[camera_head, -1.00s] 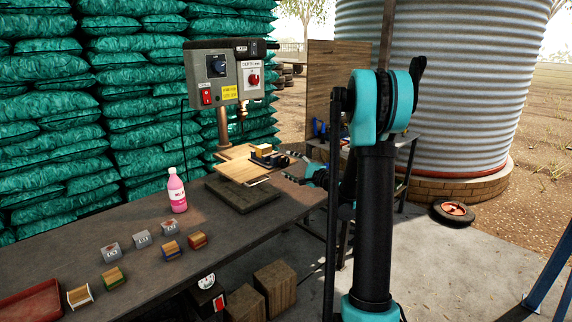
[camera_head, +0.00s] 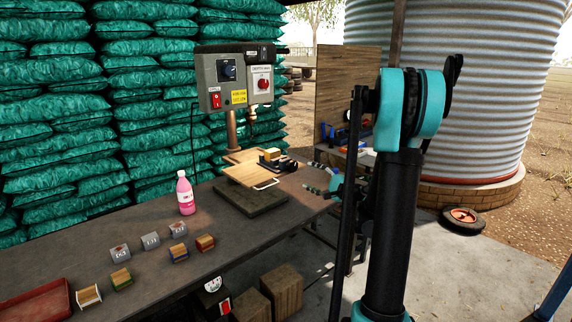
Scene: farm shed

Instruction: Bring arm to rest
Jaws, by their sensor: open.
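My arm stands upright at the right of the view, its teal elbow joint (camera_head: 412,105) at the top. My gripper (camera_head: 314,178), teal with grey fingers, is partly hidden behind my arm. It is open and empty, over the right end of the workbench (camera_head: 140,240). A wooden block (camera_head: 272,154) sits in a dark vise (camera_head: 278,164) on the drill press table, left of my gripper and apart from it.
A drill press (camera_head: 235,80) stands at the back of the bench. A corrugated tank (camera_head: 475,90) and a loose wheel (camera_head: 461,220) are at the right.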

